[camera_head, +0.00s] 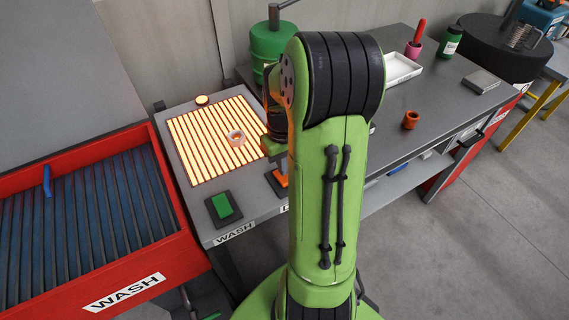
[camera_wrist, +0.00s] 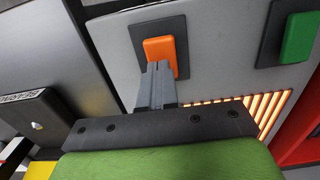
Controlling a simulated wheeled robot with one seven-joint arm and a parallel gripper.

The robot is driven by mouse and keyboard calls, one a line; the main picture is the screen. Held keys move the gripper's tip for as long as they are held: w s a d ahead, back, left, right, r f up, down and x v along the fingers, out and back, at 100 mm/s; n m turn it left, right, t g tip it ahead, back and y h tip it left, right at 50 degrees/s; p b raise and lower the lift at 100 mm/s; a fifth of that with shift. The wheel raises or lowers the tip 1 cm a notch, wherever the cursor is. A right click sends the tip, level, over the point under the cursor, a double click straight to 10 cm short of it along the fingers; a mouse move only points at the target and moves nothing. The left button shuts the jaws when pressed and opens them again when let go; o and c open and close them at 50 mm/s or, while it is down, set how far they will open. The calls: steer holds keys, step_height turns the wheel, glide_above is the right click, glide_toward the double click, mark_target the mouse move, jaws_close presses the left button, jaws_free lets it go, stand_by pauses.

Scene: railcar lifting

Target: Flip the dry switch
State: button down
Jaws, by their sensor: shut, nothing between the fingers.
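An orange rocker switch (camera_head: 281,179) on a dark plate sits at the table's front edge, partly hidden by my arm in the head view. A label below it is mostly covered; only its first letter shows. In the wrist view the orange switch (camera_wrist: 160,50) is just beyond my gripper (camera_wrist: 158,68). My gripper is shut and empty, its fingertips overlapping the switch's lower edge; I cannot tell whether they touch. A green switch (camera_head: 223,206) on its own plate, above a WASH label (camera_head: 234,234), is to the left; it also shows in the wrist view (camera_wrist: 298,38).
A glowing slatted panel (camera_head: 205,130) with a clear ring (camera_head: 236,138) lies behind the switches. A red-rimmed WASH basin (camera_head: 150,265) stands at left. A green canister (camera_head: 270,45) is at the back. An orange cup (camera_head: 411,119) and white tray (camera_head: 402,68) are at right.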

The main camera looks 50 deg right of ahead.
step_height(320, 180, up, 13)
steer(key=w+p, duration=0.2)
steer(key=p, duration=0.3)
steer(key=shift+d+r, duration=0.15)
steer(key=shift+d, duration=0.15)
